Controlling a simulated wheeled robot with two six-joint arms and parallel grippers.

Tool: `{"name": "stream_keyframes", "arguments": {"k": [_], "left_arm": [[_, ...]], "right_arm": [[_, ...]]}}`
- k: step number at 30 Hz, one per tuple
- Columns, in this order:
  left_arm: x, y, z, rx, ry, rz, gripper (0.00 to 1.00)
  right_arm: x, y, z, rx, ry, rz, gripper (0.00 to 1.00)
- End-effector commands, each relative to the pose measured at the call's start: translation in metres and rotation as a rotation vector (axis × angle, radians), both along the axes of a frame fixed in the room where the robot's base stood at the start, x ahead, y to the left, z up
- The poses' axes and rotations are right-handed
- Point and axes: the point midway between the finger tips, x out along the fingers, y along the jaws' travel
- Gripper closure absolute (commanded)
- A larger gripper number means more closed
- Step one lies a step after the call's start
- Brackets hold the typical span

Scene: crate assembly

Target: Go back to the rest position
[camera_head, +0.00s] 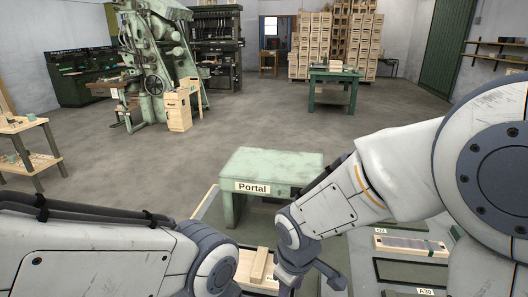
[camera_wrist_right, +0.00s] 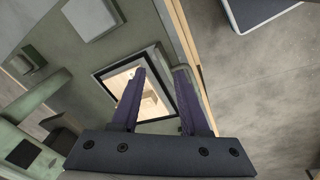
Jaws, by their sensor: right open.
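My right gripper (camera_wrist_right: 160,75) shows in the right wrist view as two purple fingers standing apart. It is open, and nothing is gripped between the fingers. Beyond them is a dark-framed rectangle (camera_wrist_right: 117,72) with pale wood in it. In the head view my right arm reaches in from the right and bends down to the front middle, where its hand is mostly hidden. My left arm comes in from the lower left; its gripper is out of the picture. Pale wooden pieces (camera_head: 258,266) lie between the two arms.
A green bench labelled Portal (camera_head: 285,164) stands just ahead. Trays with labelled wooden parts (camera_head: 410,245) lie at the lower right. A green table (camera_head: 334,77) and stacked crates (camera_head: 312,45) stand far back. A green machine (camera_head: 155,50) is at back left. The middle floor is open.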

Motion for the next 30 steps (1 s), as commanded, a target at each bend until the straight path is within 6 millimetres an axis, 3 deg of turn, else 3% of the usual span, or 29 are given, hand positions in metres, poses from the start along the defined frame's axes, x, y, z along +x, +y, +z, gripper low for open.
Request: {"name": "stream_keyframes", "arguments": {"k": [1, 6, 12, 20, 30], "left_arm": [[0.0, 0.0, 0.0, 0.0, 0.0, 0.0, 1.0], [0.0, 0.0, 0.0, 0.0, 0.0, 0.0, 1.0], [0.0, 0.0, 0.0, 0.0, 0.0, 0.0, 1.0], [0.0, 0.0, 0.0, 0.0, 0.0, 0.0, 1.0], [0.0, 0.0, 0.014, 0.0, 0.0, 0.0, 1.0]], "right_arm": [[0.002, -0.021, 0.0, 0.023, -0.003, -0.114, 0.55], [0.0, -0.063, -0.002, 0.079, -0.019, -0.377, 0.55], [-0.006, -0.098, -0.003, 0.125, -0.038, -0.605, 0.55], [-0.015, -0.129, -0.005, 0.163, -0.059, -0.811, 0.55], [-0.035, -0.085, 0.023, 0.162, -0.009, -0.676, 0.55]]}}
